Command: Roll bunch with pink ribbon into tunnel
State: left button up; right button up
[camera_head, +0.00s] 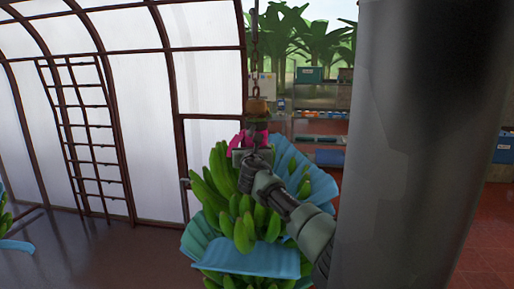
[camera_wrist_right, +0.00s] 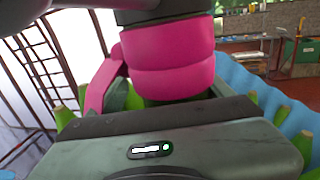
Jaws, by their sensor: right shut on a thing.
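A green banana bunch (camera_head: 240,205) hangs upright from a chain (camera_head: 255,50) in the middle of the head view, with blue sheets (camera_head: 318,185) around and between its fruit. A pink ribbon (camera_head: 262,138) is wrapped round its stem top and shows large in the right wrist view (camera_wrist_right: 170,60). My right gripper (camera_head: 250,158) is at the stem, just below the ribbon, and is shut on the stem. Its fingertips are mostly hidden. My left gripper is not in view. An arched frame with pale panels (camera_head: 205,85) stands behind; I cannot tell whether it is the tunnel.
A ladder-like rack (camera_head: 92,135) leans at the left wall. Part of another bunch (camera_head: 5,218) with a blue sheet shows at the left edge. Shelves with bins (camera_head: 310,75) stand at the back. The dark floor (camera_head: 110,255) at left is clear. A dark cylinder blocks the right side.

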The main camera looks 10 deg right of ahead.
jog(key=shift+a, duration=0.5)
jog(key=shift+s+d, duration=0.2)
jog(key=shift+d, duration=0.1)
jog(key=shift+s+f+b, duration=0.15)
jog(key=shift+s+b, duration=0.05)
jog(key=shift+b, duration=0.1)
jog(key=s, duration=0.2)
jog(key=s+b, duration=0.1)
jog(key=s, duration=0.1)
jog(key=s+b, duration=0.1)
jog(key=s, duration=0.1)
jog(key=shift+a, duration=0.4)
jog(key=shift+s+a+r+b, duration=0.2)
jog(key=shift+s+b, duration=0.2)
jog(key=shift+s, duration=0.2)
